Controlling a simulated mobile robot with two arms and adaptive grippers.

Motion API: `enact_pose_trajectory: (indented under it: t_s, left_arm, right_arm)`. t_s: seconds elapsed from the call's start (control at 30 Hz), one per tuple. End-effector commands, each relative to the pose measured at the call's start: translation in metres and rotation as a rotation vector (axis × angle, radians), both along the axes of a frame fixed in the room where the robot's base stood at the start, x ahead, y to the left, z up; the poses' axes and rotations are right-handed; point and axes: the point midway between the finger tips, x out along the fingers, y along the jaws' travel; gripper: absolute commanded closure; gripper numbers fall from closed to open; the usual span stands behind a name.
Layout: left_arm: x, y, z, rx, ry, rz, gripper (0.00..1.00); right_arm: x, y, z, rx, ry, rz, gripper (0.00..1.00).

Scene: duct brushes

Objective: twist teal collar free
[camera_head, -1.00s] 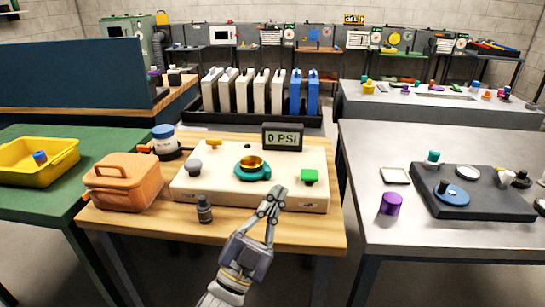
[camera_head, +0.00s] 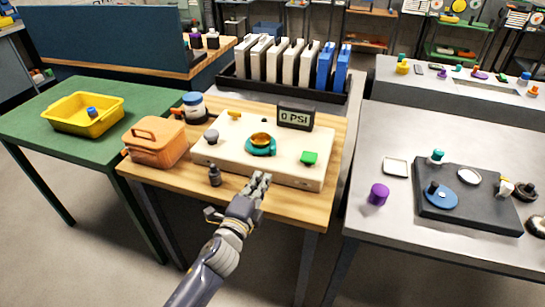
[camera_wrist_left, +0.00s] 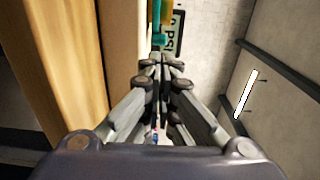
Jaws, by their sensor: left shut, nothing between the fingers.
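The teal collar (camera_head: 259,151) sits around a brass-coloured fitting (camera_head: 261,140) on top of the cream panel box (camera_head: 230,162). My left gripper (camera_head: 262,178) is shut and empty, at the front edge of the box and in front of the collar. A gap shows between its fingertips and the collar. In the left wrist view the shut fingertips (camera_wrist_left: 162,64) point towards a teal part (camera_wrist_left: 157,22), partly cut off by the top edge of the picture. My right gripper is not in view.
A dark bottle (camera_head: 215,177) and an orange case (camera_head: 156,143) are on the wooden table (camera_head: 290,207). A purple cylinder (camera_head: 378,194) stands on the right table.

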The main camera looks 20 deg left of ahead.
Motion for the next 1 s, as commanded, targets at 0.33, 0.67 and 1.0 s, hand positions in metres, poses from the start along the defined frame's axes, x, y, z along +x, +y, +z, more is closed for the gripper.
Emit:
enact_pose_trajectory:
  t_s: [0.33, 0.67, 1.0]
  left_arm:
    - [0.069, -0.005, 0.001, -0.003, -0.002, 0.000, 1.00]
    - [0.095, -0.007, 0.000, -0.003, -0.002, -0.001, 1.00]
    - [0.096, -0.007, 0.000, -0.003, -0.002, -0.001, 1.00]
  right_arm:
    - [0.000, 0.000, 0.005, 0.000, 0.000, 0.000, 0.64]
    - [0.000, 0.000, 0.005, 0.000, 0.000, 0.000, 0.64]
    - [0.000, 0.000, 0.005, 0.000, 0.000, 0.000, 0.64]
